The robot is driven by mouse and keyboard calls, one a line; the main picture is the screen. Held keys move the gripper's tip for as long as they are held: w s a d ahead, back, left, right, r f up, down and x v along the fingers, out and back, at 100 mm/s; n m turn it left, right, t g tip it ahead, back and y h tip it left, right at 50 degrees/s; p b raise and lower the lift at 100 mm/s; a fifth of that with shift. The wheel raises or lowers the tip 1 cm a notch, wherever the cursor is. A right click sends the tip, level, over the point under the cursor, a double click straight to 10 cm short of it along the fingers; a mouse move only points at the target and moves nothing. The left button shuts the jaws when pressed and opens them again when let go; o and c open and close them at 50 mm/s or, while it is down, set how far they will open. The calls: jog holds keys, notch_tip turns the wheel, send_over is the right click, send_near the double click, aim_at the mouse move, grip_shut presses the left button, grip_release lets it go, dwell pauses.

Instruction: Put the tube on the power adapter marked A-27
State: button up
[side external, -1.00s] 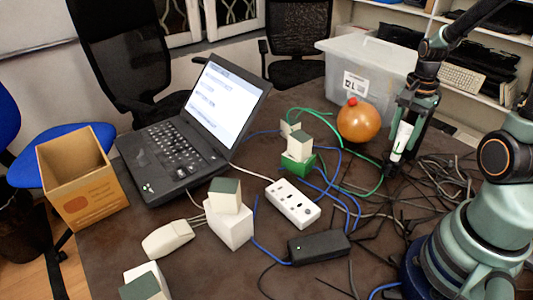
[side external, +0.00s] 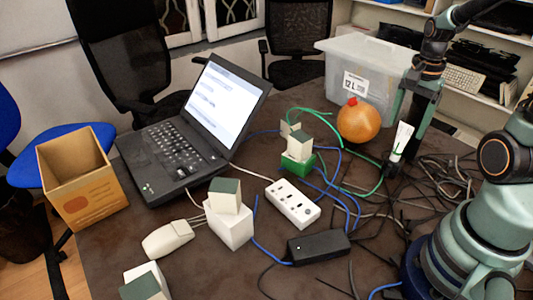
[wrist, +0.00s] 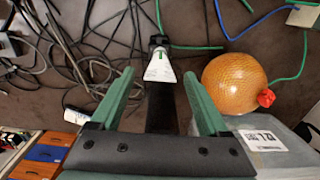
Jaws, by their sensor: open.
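The tube (side external: 401,138) is white with a black end. It stands roughly upright, dark end down, right of the orange ball in the side view. In the wrist view the tube (wrist: 160,68) lies just beyond and between my fingertips. My gripper (side external: 420,128) is open and empty, close beside the tube; its two green fingers also show in the wrist view (wrist: 160,80). A black power adapter (side external: 319,247) lies on the table at the front middle; I cannot read any marking on it.
An orange ball (side external: 358,122) and a clear storage box (side external: 365,70) stand behind the tube. Loose cables (side external: 440,190) cover the table's right side.

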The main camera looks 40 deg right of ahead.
notch_tip(320, 180, up, 7)
jog(key=shift+r, duration=0.15)
jog(key=shift+a+r, duration=0.1)
jog(key=shift+r, duration=0.15)
jog(key=w+a+r+n+t, duration=0.1)
jog(key=a+n+t, duration=0.1)
jog(key=a+n, duration=0.7)
jog(key=w+a+r+n+t, duration=0.2)
jog(key=a+n+t, duration=0.1)
jog(key=a+n, duration=0.6)
jog(key=shift+w+a+t, duration=0.2)
jog(key=shift+a+t, duration=0.1)
jog(key=shift+a, duration=0.15)
